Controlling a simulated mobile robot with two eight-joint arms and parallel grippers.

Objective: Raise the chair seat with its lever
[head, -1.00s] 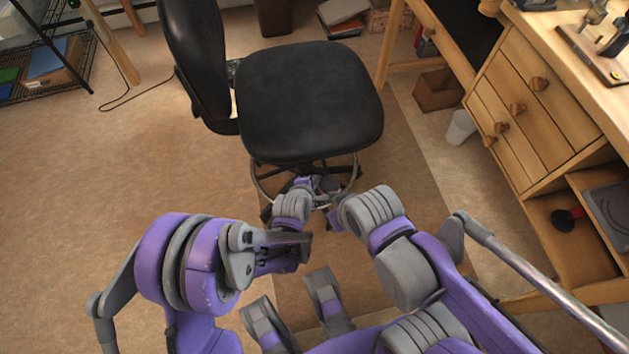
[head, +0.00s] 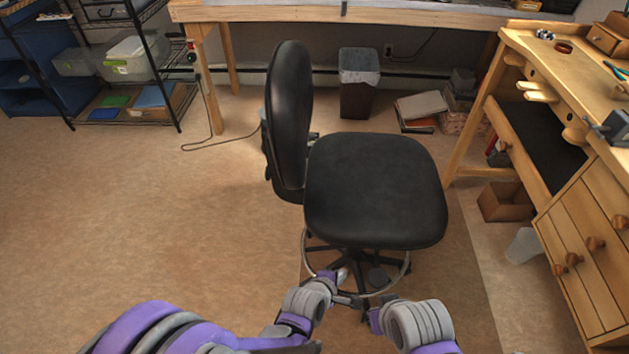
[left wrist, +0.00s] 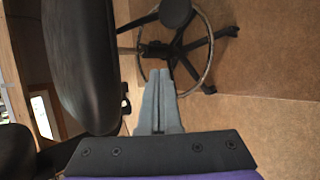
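The black office chair has a flat seat (head: 375,190), an upright backrest (head: 290,120) on its left and a metal foot ring (head: 408,268) over its wheeled base. My left gripper (head: 342,276) is low in front of the chair, under the seat's near edge. In the left wrist view its two grey fingers (left wrist: 161,98) lie together with nothing seen between them. The seat (left wrist: 82,60) fills the left of that view, and the base (left wrist: 185,55) shows beyond the fingertips. My right arm is at the lower right of the head view; its gripper's fingers are not clear. I cannot make out the lever for sure.
A wooden workbench with drawers (head: 585,240) stands at the right, with a cardboard box (head: 505,201) and a white bin (head: 523,245) beside it. A dark bin (head: 358,85) stands behind the chair. The floor (head: 130,220) at left is clear.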

